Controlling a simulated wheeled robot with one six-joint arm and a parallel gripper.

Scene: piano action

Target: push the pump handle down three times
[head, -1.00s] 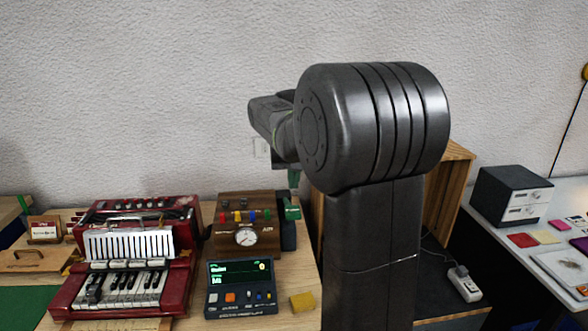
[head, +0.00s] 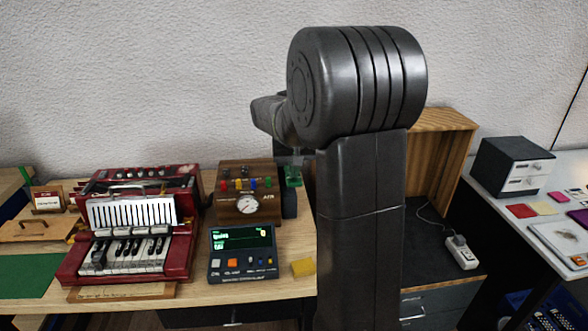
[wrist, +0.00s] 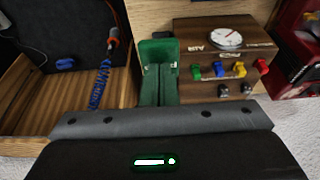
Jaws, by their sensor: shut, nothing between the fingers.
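The pump handle (head: 292,176) is a green piece above a dark pump body (head: 289,204), beside the right side of the wooden AIR box (head: 247,185). In the wrist view the green handle (wrist: 158,48) is just beyond my gripper (wrist: 159,68). My gripper's two green fingers are closed together with nothing between them. Their tips overlap the handle's near edge in that view; I cannot tell whether they touch it. In the head view my arm comes over from the right, and the fingers are hard to separate from the handle.
The AIR box carries a round gauge (head: 247,204) and several coloured levers. A display unit (head: 242,250), a yellow block (head: 303,267) and a red accordion (head: 135,224) stand nearby. An open wooden box (head: 448,150) stands right, with a blue coiled cord (wrist: 100,83) in the wrist view.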

